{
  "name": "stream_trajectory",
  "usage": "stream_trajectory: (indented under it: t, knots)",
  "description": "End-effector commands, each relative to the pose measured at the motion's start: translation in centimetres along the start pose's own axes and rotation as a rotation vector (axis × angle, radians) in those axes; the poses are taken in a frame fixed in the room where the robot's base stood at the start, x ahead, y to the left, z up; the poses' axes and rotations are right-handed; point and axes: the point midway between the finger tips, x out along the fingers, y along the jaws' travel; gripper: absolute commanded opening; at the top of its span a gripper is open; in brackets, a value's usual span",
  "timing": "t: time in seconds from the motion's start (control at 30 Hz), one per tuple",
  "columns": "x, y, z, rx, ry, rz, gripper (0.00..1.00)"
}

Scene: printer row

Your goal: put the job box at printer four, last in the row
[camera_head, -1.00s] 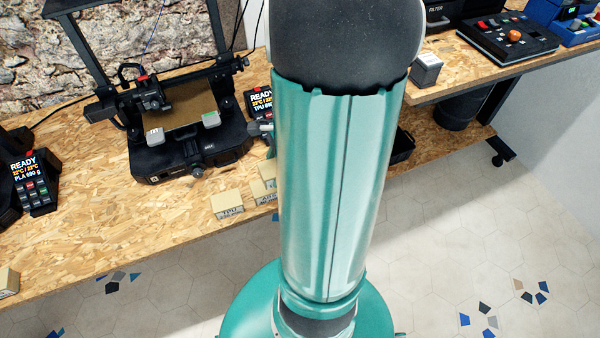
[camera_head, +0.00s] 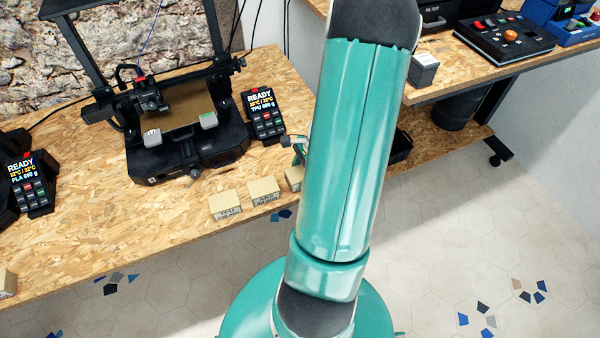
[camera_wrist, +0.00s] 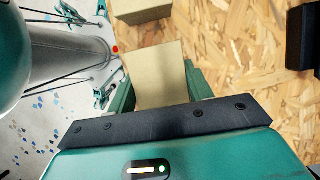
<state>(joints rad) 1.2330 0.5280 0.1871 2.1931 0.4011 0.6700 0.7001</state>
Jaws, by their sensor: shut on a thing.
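My gripper (camera_wrist: 158,82) is shut on a tan job box (camera_wrist: 160,65), which sits between its teal fingers in the wrist view. In the head view my arm hides most of the gripper; part of the held box (camera_head: 293,178) shows at the arm's left edge, by the table's front edge. Whether it touches the table I cannot tell. A black printer (camera_head: 190,140) stands behind and left, with a display reading READY and TPU (camera_head: 263,112) at its right. No printer number is legible.
Two more tan boxes, one labelled TPU (camera_head: 225,203) and another (camera_head: 263,191), stand left of the held box on the chipboard table (camera_head: 110,235). A PLA display (camera_head: 28,182) is far left. A grey box (camera_head: 423,70) sits on the right-hand bench.

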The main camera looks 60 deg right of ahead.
Motion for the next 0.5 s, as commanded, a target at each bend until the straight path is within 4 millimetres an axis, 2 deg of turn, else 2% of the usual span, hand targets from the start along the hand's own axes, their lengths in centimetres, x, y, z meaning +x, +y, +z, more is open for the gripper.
stream_trajectory:
  t: [0.27,0.3,0.4,0.5]
  knots:
    - [0.19,-0.02,-0.09,-0.001,0.001,0.000,0.25]
    - [0.25,-0.02,-0.12,-0.001,0.001,0.000,0.53]
    - [0.21,-0.02,-0.11,-0.001,0.001,-0.001,0.72]
    - [0.20,-0.02,-0.11,-0.001,0.001,-0.001,0.72]
